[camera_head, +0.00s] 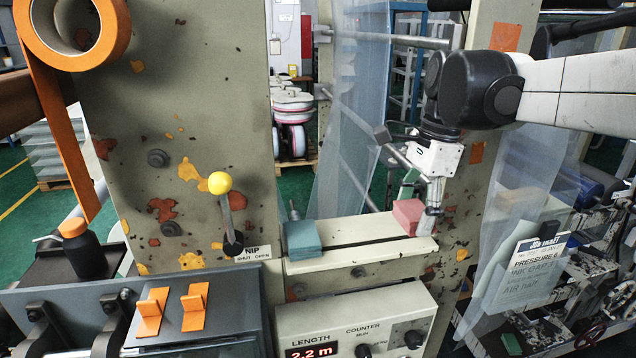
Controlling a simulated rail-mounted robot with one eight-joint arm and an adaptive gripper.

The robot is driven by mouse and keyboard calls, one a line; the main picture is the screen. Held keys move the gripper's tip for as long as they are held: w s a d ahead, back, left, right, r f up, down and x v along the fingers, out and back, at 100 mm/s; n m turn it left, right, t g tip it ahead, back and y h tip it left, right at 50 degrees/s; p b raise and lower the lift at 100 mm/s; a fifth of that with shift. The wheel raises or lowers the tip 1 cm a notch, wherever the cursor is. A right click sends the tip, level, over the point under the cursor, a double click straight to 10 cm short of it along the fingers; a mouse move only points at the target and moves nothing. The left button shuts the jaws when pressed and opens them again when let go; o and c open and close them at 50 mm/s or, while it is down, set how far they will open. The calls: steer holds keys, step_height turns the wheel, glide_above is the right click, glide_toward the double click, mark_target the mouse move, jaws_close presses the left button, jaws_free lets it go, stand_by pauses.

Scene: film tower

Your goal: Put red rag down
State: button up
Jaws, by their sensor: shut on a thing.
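The red rag (406,214) is a folded pinkish-red block at the right end of the cream ledge (355,236). My gripper (427,208) comes down from the upper right and is shut on the rag's right side. The rag's underside is at the ledge's surface; whether it bears fully on it I cannot tell. Part of the rag's right side is hidden by the fingers. A teal rag (302,239) lies folded at the left end of the same ledge.
A lever with a yellow knob (220,183) stands left of the ledge. The length counter box (355,322) is below it. Clear film (350,110) hangs behind. A hanging job ticket (528,270) is at the right. The ledge between the two rags is clear.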

steer(key=p, duration=0.1)
glide_above(383, 237)
steer(key=f, duration=0.4)
steer(key=shift+d, duration=0.25)
steer(key=shift+w+f+p, duration=0.1)
steer(key=shift+f+p, duration=0.45)
steer(key=shift+f, duration=1.55)
steer(key=o, duration=1.5)
steer(key=shift+f, duration=0.1)
steer(key=shift+c, duration=0.2)
